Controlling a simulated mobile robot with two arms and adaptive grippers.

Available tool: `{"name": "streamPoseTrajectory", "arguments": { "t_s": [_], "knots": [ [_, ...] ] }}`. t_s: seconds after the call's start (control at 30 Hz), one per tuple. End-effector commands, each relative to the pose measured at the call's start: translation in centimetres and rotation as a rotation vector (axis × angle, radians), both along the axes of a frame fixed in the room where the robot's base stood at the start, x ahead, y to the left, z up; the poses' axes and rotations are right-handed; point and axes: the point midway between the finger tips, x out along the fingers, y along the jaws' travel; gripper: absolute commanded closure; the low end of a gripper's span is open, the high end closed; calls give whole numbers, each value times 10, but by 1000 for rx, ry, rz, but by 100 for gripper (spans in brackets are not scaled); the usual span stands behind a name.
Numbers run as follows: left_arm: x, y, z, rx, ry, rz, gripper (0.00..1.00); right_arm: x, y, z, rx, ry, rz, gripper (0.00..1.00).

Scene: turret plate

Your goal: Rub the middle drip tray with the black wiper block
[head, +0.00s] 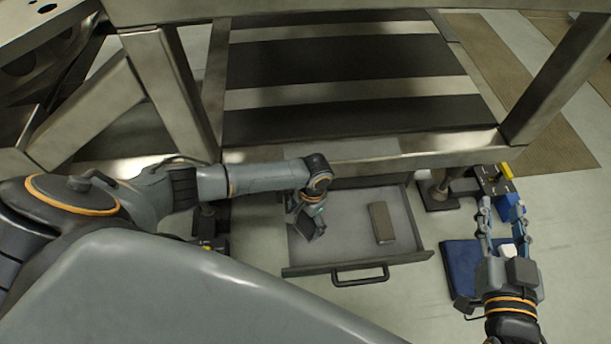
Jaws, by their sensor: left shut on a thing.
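The drip tray (345,247) is a shallow grey drawer with a dark rim and a front handle. It is pulled out below the metal frame. My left gripper (308,222) reaches down into the left part of the tray. It is shut on a small dark thing, which appears to be the black wiper block (312,231); the fingers hide much of it. I cannot tell whether it touches the tray floor. My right gripper (500,206) is open, with its fingers apart, to the right of the tray.
A brown-grey block (381,222) lies in the right part of the tray. A blue mat (460,268) lies under my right gripper, with a small white item (507,250) near its fingers. Frame legs (170,85) flank the tray. Light floor lies in front.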

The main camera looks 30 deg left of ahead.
Motion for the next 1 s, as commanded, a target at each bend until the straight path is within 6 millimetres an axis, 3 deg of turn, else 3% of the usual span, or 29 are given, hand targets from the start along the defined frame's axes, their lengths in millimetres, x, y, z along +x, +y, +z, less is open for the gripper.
{"name": "streamPoseTrajectory", "arguments": {
  "t_s": [1.0],
  "knots": [
    [-2, 5, 17, 1, 1, 2, 41, -41, -23, -79, -114, 475, -32, 61]
  ]
}}
